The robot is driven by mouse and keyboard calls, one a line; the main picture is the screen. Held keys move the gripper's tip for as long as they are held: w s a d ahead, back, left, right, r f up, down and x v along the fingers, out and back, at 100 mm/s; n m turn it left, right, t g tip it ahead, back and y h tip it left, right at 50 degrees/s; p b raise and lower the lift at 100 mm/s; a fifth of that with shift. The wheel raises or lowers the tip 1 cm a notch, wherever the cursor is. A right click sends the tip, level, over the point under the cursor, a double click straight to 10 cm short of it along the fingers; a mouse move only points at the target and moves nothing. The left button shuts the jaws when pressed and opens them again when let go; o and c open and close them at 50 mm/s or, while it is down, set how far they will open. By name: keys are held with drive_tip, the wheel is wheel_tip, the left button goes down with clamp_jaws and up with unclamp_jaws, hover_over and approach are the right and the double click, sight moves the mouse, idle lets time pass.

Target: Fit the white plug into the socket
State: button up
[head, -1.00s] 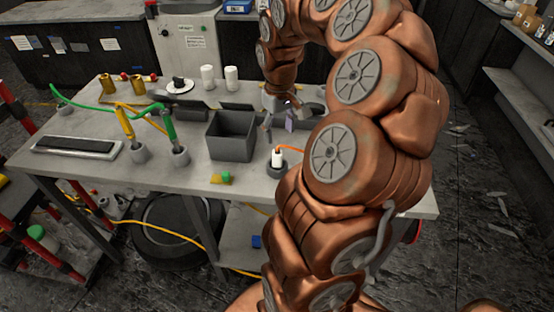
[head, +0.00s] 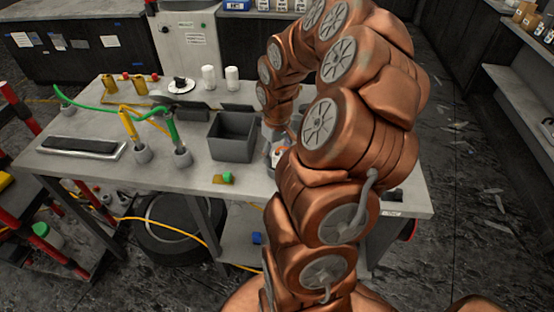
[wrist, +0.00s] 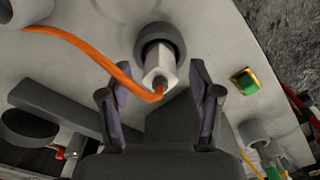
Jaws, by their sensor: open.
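The white plug (wrist: 160,72) has an orange cable at its near end and stands in a dark round ring (wrist: 172,34) on the table. I cannot tell whether this ring is a holder or the socket. My gripper (wrist: 159,67) is open, with one dark finger on each side of the plug and a gap visible on both sides. In the head view the plug is mostly hidden by my copper arm; only a little white and orange shows beside it. No other socket can be made out clearly.
A grey open bin (head: 232,150) stands left of the plug. A green and yellow block (head: 223,179) lies near the table's front edge.

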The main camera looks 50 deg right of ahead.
clamp_jaws()
idle(0.5)
drive_tip(key=shift+r, duration=0.1)
